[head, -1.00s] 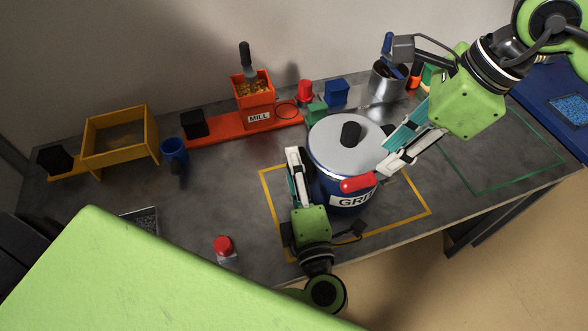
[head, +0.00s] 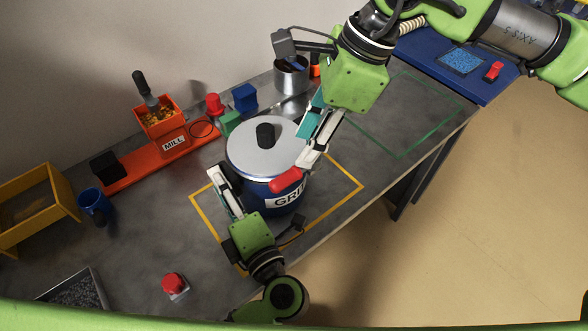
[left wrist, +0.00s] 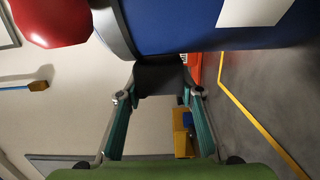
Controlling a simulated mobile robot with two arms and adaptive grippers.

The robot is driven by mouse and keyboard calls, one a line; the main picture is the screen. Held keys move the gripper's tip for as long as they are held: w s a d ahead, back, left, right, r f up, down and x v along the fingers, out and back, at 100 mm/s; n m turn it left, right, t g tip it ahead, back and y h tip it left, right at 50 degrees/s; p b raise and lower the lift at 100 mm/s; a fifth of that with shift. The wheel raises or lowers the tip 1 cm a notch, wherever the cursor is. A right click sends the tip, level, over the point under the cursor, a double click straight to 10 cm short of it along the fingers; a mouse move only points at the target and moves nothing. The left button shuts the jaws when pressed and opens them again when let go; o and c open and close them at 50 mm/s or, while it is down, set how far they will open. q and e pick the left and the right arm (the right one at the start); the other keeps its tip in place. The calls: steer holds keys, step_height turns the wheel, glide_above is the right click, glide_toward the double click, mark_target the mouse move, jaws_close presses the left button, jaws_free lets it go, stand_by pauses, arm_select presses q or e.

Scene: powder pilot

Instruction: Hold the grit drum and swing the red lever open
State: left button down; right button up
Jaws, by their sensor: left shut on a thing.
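The grit drum (head: 240,175) is a blue can with a grey lid, a black top knob and a white label, standing upright inside a yellow floor outline. The red lever (head: 287,181) sits at the drum's front rim, above the label; its red end also shows in the left wrist view (left wrist: 50,20). My left gripper (head: 224,180) is at the drum's left side, shut on its dark side handle (left wrist: 160,77). My right gripper (head: 302,152) is at the drum's right rim, fingertips close to the lever's right end. Whether they touch it or how wide they are is unclear.
An orange mill (head: 160,120), red, green and blue blocks, and a metal cup (head: 291,78) stand behind the drum. A blue mug (head: 95,205) and yellow tray (head: 35,200) are left. A red button (head: 174,284) is in front. The green outline (head: 400,115) is empty.

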mark_target(284, 181)
steer(key=n, duration=0.1)
steer(key=n+g+y, duration=0.1)
steer(key=n, duration=0.1)
steer(key=w+a+n+g+y, duration=0.1)
steer(key=shift+f+n, duration=0.3)
steer(key=shift+n, duration=0.1)
steer(key=shift+w+f+n+g+y, duration=0.2)
steer(key=shift+n+g+y, duration=0.2)
steer(key=shift+n+y, duration=0.15)
steer(key=shift+w+d+f+n+g+y, duration=0.2)
steer(key=shift+n+g+y, duration=0.1)
steer(key=shift+n, duration=0.35)
steer(key=shift+w+d+f+n+g+y, duration=0.15)
steer(key=shift+n+g+y, duration=0.15)
steer(key=shift+n, duration=0.3)
steer(key=d+f+n+y, duration=0.1)
steer(key=w+d+f+n+g+y, duration=0.1)
steer(key=n, duration=0.1)
steer(key=shift+w+f, duration=0.1)
steer(key=d+f+n+y, duration=0.4)
steer(key=d+f, duration=0.1)
steer(key=shift+g, duration=0.3)
steer(key=x, duration=1.1)
steer(key=shift+w+a, duration=0.15)
steer(key=shift+a, duration=0.3)
steer(key=shift+c, duration=0.4)
